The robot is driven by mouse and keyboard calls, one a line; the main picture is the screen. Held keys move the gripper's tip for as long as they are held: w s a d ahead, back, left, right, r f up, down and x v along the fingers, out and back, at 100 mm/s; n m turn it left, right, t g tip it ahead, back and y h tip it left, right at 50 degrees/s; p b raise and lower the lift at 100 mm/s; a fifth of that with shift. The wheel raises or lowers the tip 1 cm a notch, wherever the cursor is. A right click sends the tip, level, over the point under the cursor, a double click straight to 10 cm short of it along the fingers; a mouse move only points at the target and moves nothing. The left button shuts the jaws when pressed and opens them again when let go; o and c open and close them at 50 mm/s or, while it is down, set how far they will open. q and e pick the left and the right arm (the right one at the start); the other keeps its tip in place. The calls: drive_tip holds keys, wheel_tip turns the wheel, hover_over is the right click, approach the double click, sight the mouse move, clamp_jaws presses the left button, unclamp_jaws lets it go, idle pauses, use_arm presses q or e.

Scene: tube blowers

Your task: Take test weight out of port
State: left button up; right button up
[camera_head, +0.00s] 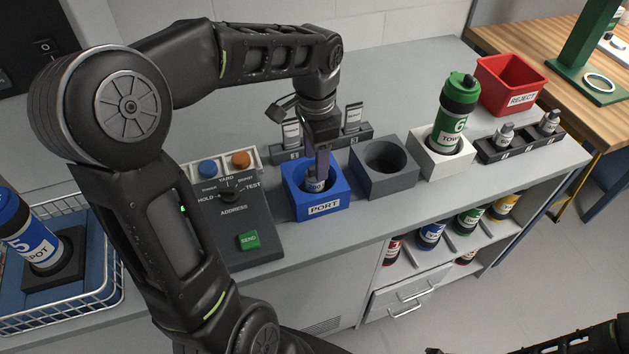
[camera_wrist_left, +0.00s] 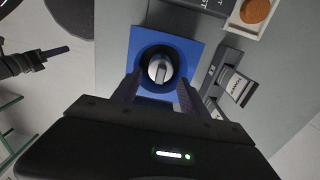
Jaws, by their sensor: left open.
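The blue port block (camera_head: 317,208), labelled PORT, stands on the grey counter with a round dark opening in its top. The test weight (camera_wrist_left: 160,70), a silver-grey piece with a raised bar across its top, sits inside that opening. In the head view only part of the weight (camera_head: 315,185) shows below my fingers. My left gripper (camera_head: 319,168) is over the port, pointing down. In the left wrist view its open fingers (camera_wrist_left: 157,92) are spread to either side of the weight, with visible gaps. Part of my right arm shows at the bottom right; its finger opening is unclear.
A grey holder (camera_head: 384,181) with an empty round hole stands right of the port. Beyond it are a white holder with a green tube (camera_head: 457,112) and a red reject bin (camera_head: 511,84). A control panel (camera_head: 232,220) is at left. Small upright pieces (camera_head: 353,117) stand behind the port.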

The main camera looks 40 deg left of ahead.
sight(314, 180)
use_arm(q)
wheel_tip(314, 180, down, 5)
drive_tip(key=shift+s+a+f+p, duration=0.1)
drive_tip(key=shift+p, duration=0.35)
drive_tip(key=shift+c, duration=0.5)
clamp_jaws()
